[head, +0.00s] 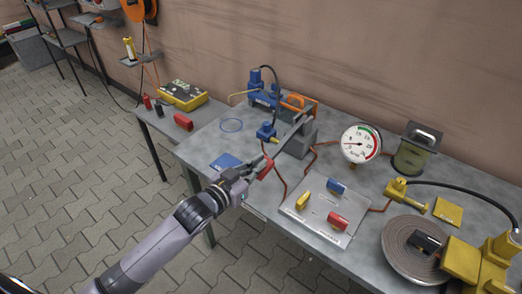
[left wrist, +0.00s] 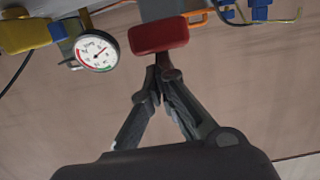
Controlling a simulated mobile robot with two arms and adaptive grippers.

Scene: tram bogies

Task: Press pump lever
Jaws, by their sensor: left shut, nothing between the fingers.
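The pump lever is a grey bar (head: 287,137) that slopes from the grey pump body (head: 300,143) down toward the front left. It ends in a red grip (head: 266,169), which also fills the upper middle of the left wrist view (left wrist: 158,36). My left gripper (head: 252,167) is shut and empty, just left of the red grip. In the left wrist view, its closed fingertips (left wrist: 160,70) lie right at the near edge of the grip. I cannot tell whether they touch it. My right gripper is not in view.
A pressure gauge (head: 360,144) stands right of the pump. A valve plate (head: 318,225) with yellow, blue and red handles lies in front. A blue cloth (head: 225,161) lies by the left edge.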

